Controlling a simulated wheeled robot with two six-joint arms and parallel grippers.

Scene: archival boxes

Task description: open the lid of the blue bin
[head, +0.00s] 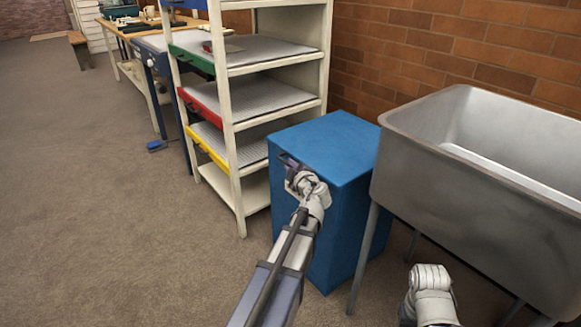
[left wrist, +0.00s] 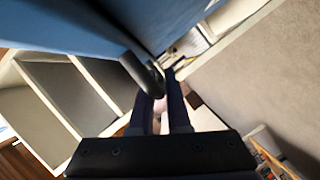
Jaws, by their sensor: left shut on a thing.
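The blue bin (head: 345,215) stands on the floor between the shelf rack and the metal sink. Its flat blue lid (head: 335,145) lies level on top and looks closed. My left gripper (head: 288,164) is at the upper front edge of the bin, by the lid. In the left wrist view, the blue surface (left wrist: 85,25) fills the top. A dark rounded handle (left wrist: 141,72) sticks out from it at the fingers of my left gripper (left wrist: 160,95), which is shut on it. The arm partly hides the bin's front.
The metal sink (head: 480,190) stands close on the bin's right, its leg near the bin's side. The cream shelf rack (head: 235,170) with coloured trays stands close on the left. A brick wall (head: 400,50) is behind. Open carpet (head: 100,220) lies to the left.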

